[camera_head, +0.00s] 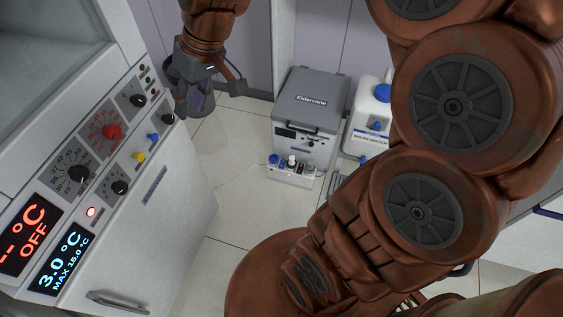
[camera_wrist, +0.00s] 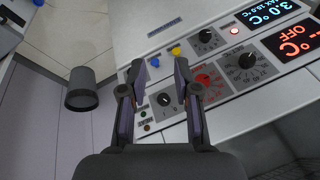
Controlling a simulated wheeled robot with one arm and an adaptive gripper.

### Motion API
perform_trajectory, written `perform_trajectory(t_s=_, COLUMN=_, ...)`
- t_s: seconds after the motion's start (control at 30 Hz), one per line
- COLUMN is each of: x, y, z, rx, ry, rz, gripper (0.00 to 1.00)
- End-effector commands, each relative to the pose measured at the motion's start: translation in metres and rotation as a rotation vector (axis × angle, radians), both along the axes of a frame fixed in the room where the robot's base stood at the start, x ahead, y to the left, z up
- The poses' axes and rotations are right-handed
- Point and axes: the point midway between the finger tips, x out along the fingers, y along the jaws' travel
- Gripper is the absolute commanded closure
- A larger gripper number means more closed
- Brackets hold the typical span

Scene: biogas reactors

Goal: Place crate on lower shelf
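My gripper (camera_head: 209,98) is at the top left of the head view, beside the control-panel cabinet. In the wrist view, my gripper (camera_wrist: 158,66) shows two fingers spread apart with nothing between them. Behind the gap is the panel (camera_wrist: 215,95) with its knobs, at some distance. I cannot make out a crate in either view. No lower shelf can be clearly identified.
The white cabinet (camera_head: 165,220) with lit displays fills the left. A grey-topped Eldervane unit (camera_head: 312,98) stands on the floor with small bottles in front. A white container (camera_head: 369,112) is beside it. A dark bin (camera_wrist: 82,92) stands near the wall. Tiled floor (camera_head: 235,190) is open between.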

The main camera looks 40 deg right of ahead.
Motion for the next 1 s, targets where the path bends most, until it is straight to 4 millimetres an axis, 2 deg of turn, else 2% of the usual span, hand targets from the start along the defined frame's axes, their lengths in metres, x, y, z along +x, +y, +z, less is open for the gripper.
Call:
perform_trajectory(t_s=0.03, x=-0.028, y=0.002, z=-0.012, rx=-0.037, ry=0.049, rz=-0.004, gripper=0.69)
perform_trajectory(t_s=0.2, x=-0.116, y=-0.010, z=-0.051, rx=-0.170, ry=0.215, rz=-0.068, gripper=0.69)
perform_trajectory(t_s=0.3, x=-0.160, y=-0.022, z=-0.069, rx=-0.240, ry=0.292, rz=-0.118, gripper=0.69)
perform_trajectory(t_s=0.43, x=-0.199, y=-0.036, z=-0.084, rx=-0.302, ry=0.358, rz=-0.172, gripper=0.69)
perform_trajectory(t_s=0.5, x=-0.212, y=-0.041, z=-0.089, rx=-0.323, ry=0.382, rz=-0.192, gripper=0.69)
perform_trajectory(t_s=0.6, x=-0.220, y=-0.044, z=-0.091, rx=-0.337, ry=0.396, rz=-0.205, gripper=0.69)
perform_trajectory(t_s=1.0, x=-0.220, y=-0.044, z=-0.091, rx=-0.337, ry=0.398, rz=-0.207, gripper=0.69)
